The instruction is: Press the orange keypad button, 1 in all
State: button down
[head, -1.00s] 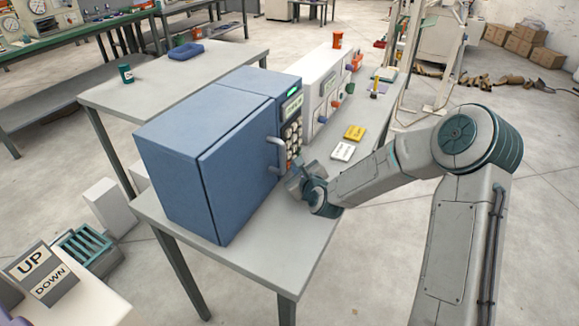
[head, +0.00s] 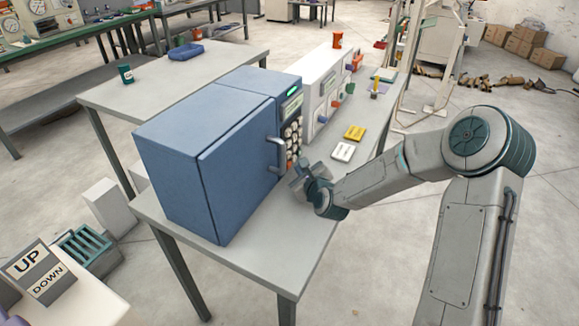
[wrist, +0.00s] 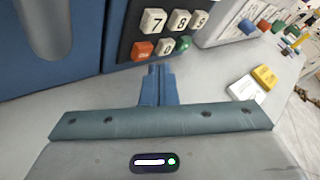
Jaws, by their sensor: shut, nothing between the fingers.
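The orange keypad button (wrist: 142,50) is at the lower left of the dark keypad panel (wrist: 124,34) in the wrist view, left of the white 0 key (wrist: 165,46). A green key (wrist: 185,43) is at the right of the same row. The keypad is on the front of the blue oven-like machine (head: 200,130). My gripper (wrist: 154,67) is shut and empty, its tips just below the orange button and the 0 key in the wrist view. It also shows in the head view (head: 298,176) before the panel. I cannot tell whether it touches anything.
The machine's door handle (head: 279,155) sticks out left of the keypad. A white box with coloured knobs (head: 318,90) stands behind. A yellow block (head: 354,132) and a white block (head: 343,152) lie to the right on the grey table (head: 280,262). The table's front is clear.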

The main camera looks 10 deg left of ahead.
jog(key=shift+s+d, duration=0.3)
jog(key=shift+d, duration=0.5)
jog(key=shift+s+d, duration=0.25)
jog(key=shift+d, duration=0.55)
jog(key=shift+s+d, duration=0.3)
jog(key=shift+d, duration=0.5)
